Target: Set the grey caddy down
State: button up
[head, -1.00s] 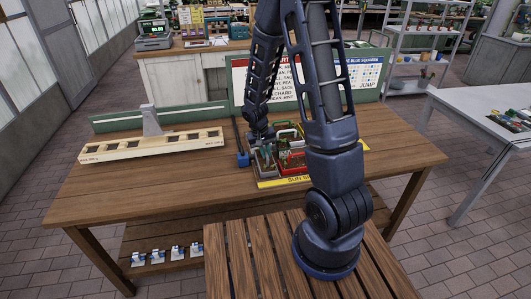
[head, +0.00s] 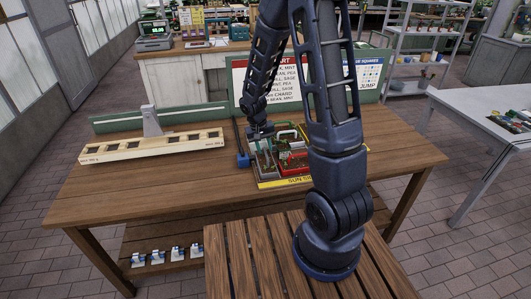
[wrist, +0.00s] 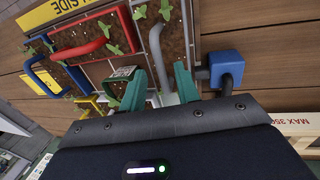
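The grey caddy (head: 265,170) sits in the left front part of the planter tray on the wooden table, beside the red caddy (head: 298,155). In the wrist view its grey handle (wrist: 156,50) stands over dark soil with green seedlings. My gripper (head: 262,139) is just above the caddy. In the wrist view my gripper (wrist: 160,88) has its two green fingers apart, one on each side of the handle's line, with a visible gap. The fingers do not appear to press on the handle. The caddy's underside is hidden.
A blue block (wrist: 226,68) on a dark rod stands close by the grey caddy. Blue (wrist: 42,80) and yellow (wrist: 90,104) handles are also in the tray. A long wooden balance beam (head: 150,147) lies at left. The table's front left is clear.

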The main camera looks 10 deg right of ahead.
notch_tip(320, 180, up, 9)
jog(key=a, duration=0.2)
jog(key=s+d+r+t+y, duration=0.1)
jog(key=s+d+r, duration=0.3)
jog(key=r, duration=0.3)
jog(key=s+d+r+t, duration=0.1)
jog(key=s+d+r, duration=0.25)
jog(key=r, duration=0.25)
jog(key=s+d+r+t, duration=0.1)
jog(key=s+r, duration=0.3)
jog(key=s, duration=0.2)
jog(key=s+d+r+t+y, duration=0.1)
jog(key=s+d+r, duration=0.1)
jog(key=s+r, duration=0.2)
jog(key=s, duration=0.3)
jog(key=shift+s+d+t, duration=0.15)
jog(key=shift+d+t, duration=0.15)
